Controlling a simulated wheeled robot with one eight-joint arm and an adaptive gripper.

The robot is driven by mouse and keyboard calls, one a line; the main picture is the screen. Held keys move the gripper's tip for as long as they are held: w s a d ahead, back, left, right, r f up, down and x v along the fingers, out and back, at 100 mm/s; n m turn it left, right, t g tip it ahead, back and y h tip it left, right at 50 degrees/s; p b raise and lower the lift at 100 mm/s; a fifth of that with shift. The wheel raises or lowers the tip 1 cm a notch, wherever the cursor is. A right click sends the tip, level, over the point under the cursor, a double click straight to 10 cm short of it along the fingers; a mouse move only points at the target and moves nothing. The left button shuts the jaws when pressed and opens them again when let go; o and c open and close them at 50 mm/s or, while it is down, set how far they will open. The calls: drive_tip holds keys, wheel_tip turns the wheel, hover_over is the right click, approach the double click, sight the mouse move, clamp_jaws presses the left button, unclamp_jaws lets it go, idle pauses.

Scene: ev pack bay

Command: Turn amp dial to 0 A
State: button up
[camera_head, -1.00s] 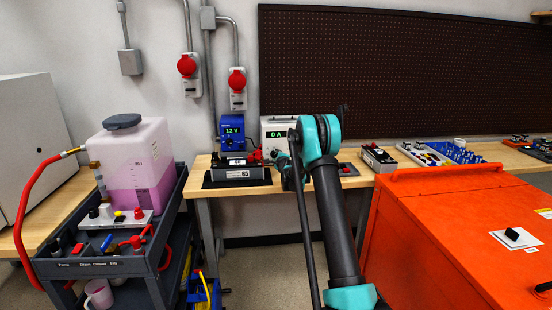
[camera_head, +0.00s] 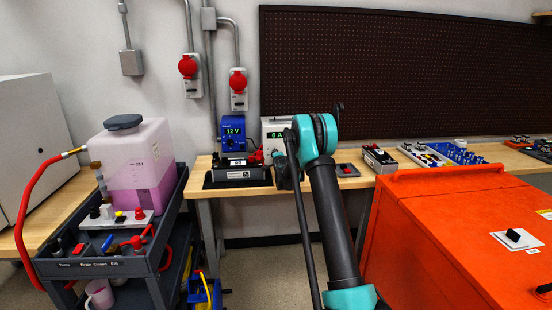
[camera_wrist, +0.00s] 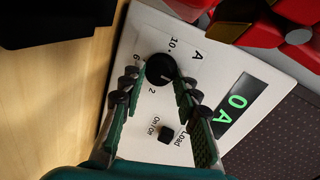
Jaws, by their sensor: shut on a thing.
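The amp dial (camera_wrist: 158,71) is a round black knob with a pale pointer line, on a white panel marked A, 10 and 2. My gripper (camera_wrist: 160,76) is shut on the dial, with one finger on each side of it. The green display (camera_wrist: 238,105) beside it reads 0 A. The white power supply (camera_head: 274,126) also shows in the head view, its display reading 0 A. There my arm hides the dial and most of the gripper.
A black load on/off switch (camera_wrist: 166,133) sits on the same panel between the finger bases. The blue 12 V unit (camera_head: 232,131) stands to the left, with a grey battery (camera_head: 238,174) in front. An orange cabinet (camera_head: 450,230) stands at right.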

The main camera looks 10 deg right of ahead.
drive_tip(key=o, duration=1.2)
drive_tip(key=shift+c, duration=0.2)
drive_tip(key=shift+s, duration=0.1)
drive_tip(key=v, duration=1.1)
drive_tip(key=shift+s, duration=0.4)
drive_tip(key=shift+r, duration=0.1)
